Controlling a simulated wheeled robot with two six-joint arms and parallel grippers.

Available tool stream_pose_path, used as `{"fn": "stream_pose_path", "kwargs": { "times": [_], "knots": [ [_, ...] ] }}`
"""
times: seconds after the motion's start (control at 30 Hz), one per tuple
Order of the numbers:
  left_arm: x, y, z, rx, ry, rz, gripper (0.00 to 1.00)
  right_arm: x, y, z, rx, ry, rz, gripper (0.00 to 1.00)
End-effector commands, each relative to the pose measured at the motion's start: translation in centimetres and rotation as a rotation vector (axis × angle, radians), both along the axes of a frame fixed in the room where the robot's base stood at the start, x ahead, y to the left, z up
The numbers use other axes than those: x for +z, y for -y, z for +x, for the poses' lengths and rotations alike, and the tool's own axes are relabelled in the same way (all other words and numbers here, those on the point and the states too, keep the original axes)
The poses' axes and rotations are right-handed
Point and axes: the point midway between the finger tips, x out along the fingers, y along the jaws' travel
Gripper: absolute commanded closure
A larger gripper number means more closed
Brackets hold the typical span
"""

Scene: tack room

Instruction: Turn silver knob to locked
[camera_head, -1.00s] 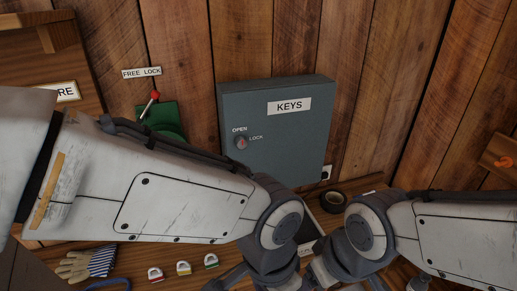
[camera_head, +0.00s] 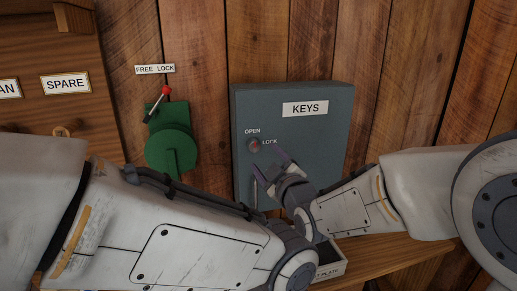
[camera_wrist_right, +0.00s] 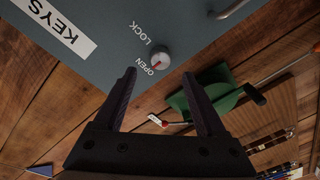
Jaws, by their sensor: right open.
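The silver knob (camera_head: 254,145) is on the front of the grey key cabinet (camera_head: 318,130), between the OPEN and LOCK labels. In the right wrist view the knob (camera_wrist_right: 162,57) is round and pale, with a small red mark that appears to be on its OPEN side. My right gripper (camera_head: 269,164) is open and empty, just below and right of the knob in the head view. In the wrist view its two fingers (camera_wrist_right: 160,74) straddle the line to the knob, which lies just beyond their tips. My left arm crosses the bottom; its gripper is out of frame.
A green lock (camera_head: 171,148) with a red-tipped lever (camera_head: 160,98) is on the wall left of the cabinet, under a FREE LOCK label. A wooden board with a SPARE label (camera_head: 65,84) is further left. A wooden shelf (camera_head: 388,256) runs below.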

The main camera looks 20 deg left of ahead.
Motion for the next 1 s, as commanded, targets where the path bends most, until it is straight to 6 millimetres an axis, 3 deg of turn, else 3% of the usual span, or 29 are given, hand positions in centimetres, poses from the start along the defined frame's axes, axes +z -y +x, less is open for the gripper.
{"fn": "stream_pose_path", "kwargs": {
  "times": [0.33, 0.77, 0.97, 1.0],
  "knots": [
    [2.1, 0.0, 0.0, 0.0, 0.0, 0.0, 0.16, 0.2, -3.8, 4.5, 0.0, -0.002, 0.001, 0.27],
    [2.3, 0.0, 0.0, 0.0, 0.0, 0.0, 0.16, 0.0, -4.5, 5.4, 0.0, -0.002, 0.001, 0.27],
    [2.3, 0.0, 0.0, 0.0, 0.0, 0.0, 0.16, 0.0, -4.4, 5.4, 0.0, -0.002, 0.001, 0.99],
    [2.3, 0.0, 0.0, 0.0, 0.0, 0.0, 0.16, 0.0, -4.4, 5.4, 0.001, -0.003, 0.0, 1.0]
  ]
}}
